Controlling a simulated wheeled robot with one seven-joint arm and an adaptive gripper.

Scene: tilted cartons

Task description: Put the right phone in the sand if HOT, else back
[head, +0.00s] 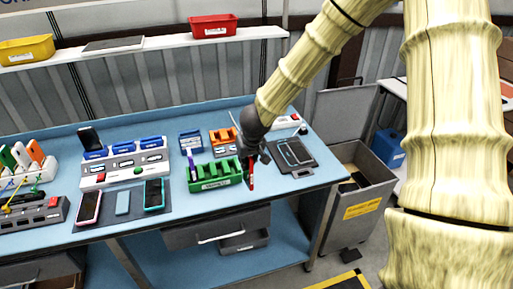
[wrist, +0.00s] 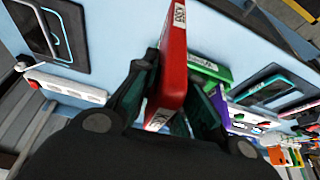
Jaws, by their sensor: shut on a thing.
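My gripper (head: 250,163) is shut on a narrow red block with white labels (wrist: 172,62), held upright between the two fingers in the wrist view. In the head view the red block (head: 251,183) shows just right of the green slotted rack (head: 217,183); I cannot tell whether it touches the bench. A pink-edged phone (head: 88,208) and a teal-edged phone (head: 154,194) lie on a dark mat at the front left. A light blue slab (head: 123,203) lies between them. No sand is recognisable, and no HOT reading is legible.
A white console with blue slots (head: 123,168) stands behind the phones, with a dark phone-like thing (head: 89,138) upright at its left. A dark tray (head: 305,165) lies right of my gripper. A grey open bin (head: 370,198) stands beyond the bench (head: 180,213).

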